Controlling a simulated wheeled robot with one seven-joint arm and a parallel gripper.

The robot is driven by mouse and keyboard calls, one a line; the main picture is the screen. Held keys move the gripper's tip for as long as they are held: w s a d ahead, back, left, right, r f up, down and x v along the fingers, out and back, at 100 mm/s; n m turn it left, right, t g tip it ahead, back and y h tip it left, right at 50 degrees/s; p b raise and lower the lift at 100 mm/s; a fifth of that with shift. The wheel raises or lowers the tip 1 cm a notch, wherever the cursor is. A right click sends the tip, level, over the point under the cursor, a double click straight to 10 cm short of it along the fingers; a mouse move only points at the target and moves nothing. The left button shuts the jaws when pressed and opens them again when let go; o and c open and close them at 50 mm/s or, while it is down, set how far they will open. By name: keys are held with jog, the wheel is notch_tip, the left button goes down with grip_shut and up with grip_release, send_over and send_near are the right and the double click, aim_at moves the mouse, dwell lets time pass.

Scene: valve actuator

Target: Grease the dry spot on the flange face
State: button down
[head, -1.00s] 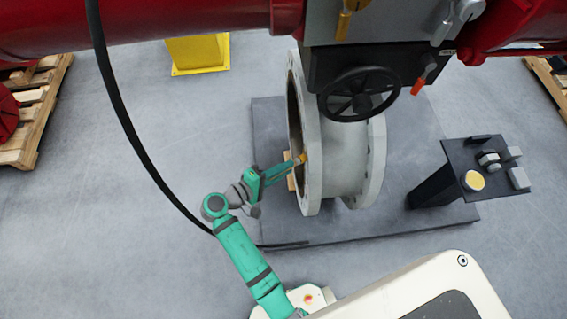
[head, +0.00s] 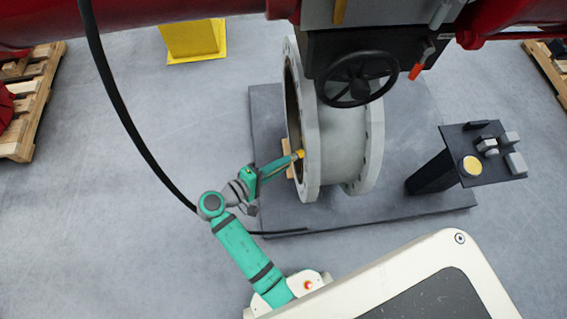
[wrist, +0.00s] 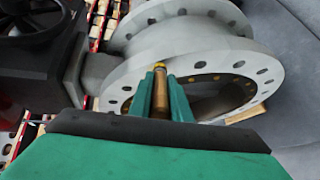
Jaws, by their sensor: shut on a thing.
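The pale grey flanged valve body (head: 345,148) stands on edge on a dark plinth. Its near-left flange face (head: 311,178) is turned toward my arm, and it also shows with its bolt holes in the wrist view (wrist: 120,86). My gripper (head: 292,158) is at this flange, shut on a slim brown brush (wrist: 160,95) with a yellow tip. The tip (wrist: 160,66) overlaps the flange in the wrist view; whether it touches the face I cannot tell. I cannot make out the dry spot. A tin with yellow contents (head: 471,166) sits on the dark stand at right.
A black handwheel (head: 357,78) and an orange-red lever (head: 417,71) hang above the valve. The dark stand (head: 455,141) carries small grey blocks. A black hose (head: 122,125) curves down at left. A wooden block (head: 287,150) is by the flange opening.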

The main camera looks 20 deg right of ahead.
jog(key=shift+w+a, duration=0.25)
jog(key=shift+a, duration=0.6)
jog(key=shift+w+a, duration=0.25)
jog(key=shift+a, duration=0.6)
jog(key=shift+w+a, duration=0.25)
jog(key=shift+a, duration=0.6)
jog(key=shift+a, duration=0.1)
jog(key=shift+w+a, duration=0.2)
jog(key=shift+a, duration=0.5)
jog(key=shift+w+a, duration=0.2)
jog(key=shift+a, duration=0.45)
jog(key=w+d+f, duration=0.2)
jog(key=w+d, duration=0.2)
jog(key=w, duration=0.3)
jog(key=shift+s+d+f, duration=0.1)
jog(key=shift+s+d, duration=0.15)
jog(key=shift+d, duration=0.7)
jog(key=shift+s+d+f, duration=0.1)
jog(key=shift+s+d, duration=0.1)
jog(key=shift+d, duration=0.75)
jog(key=shift+s+d, duration=0.25)
jog(key=shift+d, duration=0.7)
